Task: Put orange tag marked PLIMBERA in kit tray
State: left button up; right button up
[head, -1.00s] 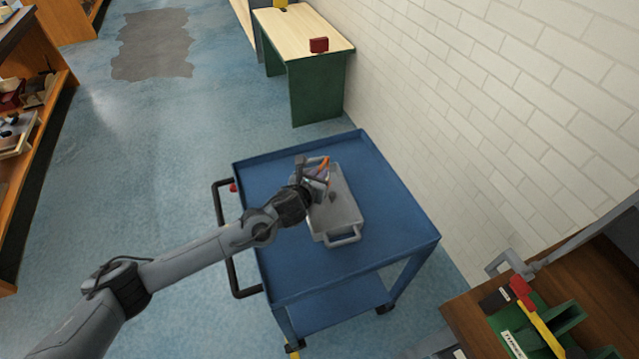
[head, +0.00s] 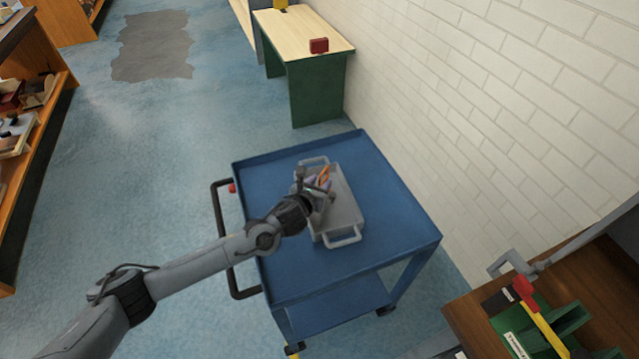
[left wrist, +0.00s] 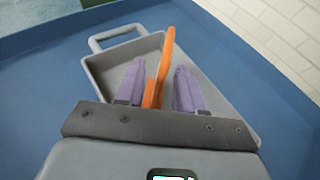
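The grey kit tray (head: 347,213) with loop handles sits on the blue cart; it also shows in the left wrist view (left wrist: 215,112). My left gripper (head: 325,178) is over the far part of the tray. In the left wrist view its two purple fingers (left wrist: 157,78) stand apart. A thin orange tag (left wrist: 166,58) stands tilted between them, edge-on, with visible gaps on both sides. The orange tag (head: 324,171) is partly hidden by the gripper in the head view. No lettering on it can be read. I cannot tell whether its lower end touches the tray floor. My right gripper is not clearly seen.
The blue cart (head: 280,240) has free top around the tray and a raised rim. A white brick wall (head: 480,120) stands to its right. A wooden bench (head: 470,305) with green holders is at lower right. A green-legged table (head: 318,85) stands behind.

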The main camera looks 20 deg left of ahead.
pick_arm(q)
jog(key=shift+r, duration=0.25)
jog(key=p+v, duration=0.2)
jog(key=v, duration=1)
